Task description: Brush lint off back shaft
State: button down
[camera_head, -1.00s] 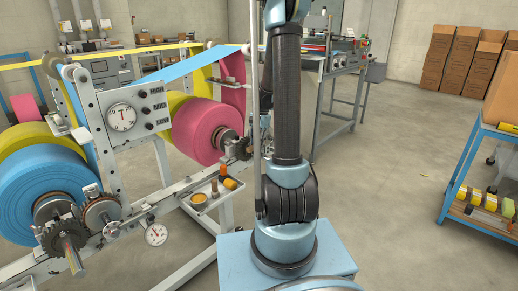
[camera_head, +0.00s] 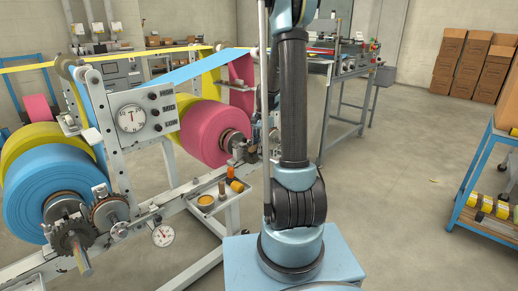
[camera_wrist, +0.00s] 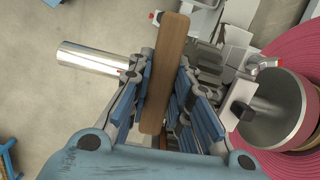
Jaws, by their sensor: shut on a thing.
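In the wrist view my gripper (camera_wrist: 160,100) is shut on a brush with a long flat wooden body (camera_wrist: 165,65), its blue pads on both sides. I cannot see its bristles. A bare shiny metal shaft (camera_wrist: 90,57) sticks out left of the brush. Any lint on it is too small to tell. I cannot tell whether the brush touches the shaft. The pink roll (camera_wrist: 300,70) with its metal hub is at the right. In the head view the pink roll (camera_head: 205,135) is behind the machine frame, and my arm hides most of the gripper.
The blue roll (camera_head: 50,190) and yellow roll are on the near left of the frame. A small tray (camera_head: 207,205) with an orange bottle and a round tub hangs in front. A blue-framed cart (camera_head: 470,180) stands at right. The floor between is open.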

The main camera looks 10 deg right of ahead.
jog(key=shift+r, duration=3)
jog(key=shift+r, duration=0.15)
jog(key=shift+r, duration=1.35)
jog(key=shift+f, duration=0.1)
send_over(265, 157)
jog(key=w+a, duration=0.2)
jog(key=w, duration=0.1)
jog(key=shift+w+a+f, duration=0.1)
jog(key=shift+f, duration=1.65)
jog(key=shift+w+a+f, duration=0.1)
jog(key=shift+f, duration=1.65)
jog(key=shift+f, duration=0.95)
jog(key=shift+s+d, duration=0.6)
jog(key=shift+s, duration=0.25)
jog(key=shift+s+d, duration=0.6)
jog(key=shift+s, duration=0.2)
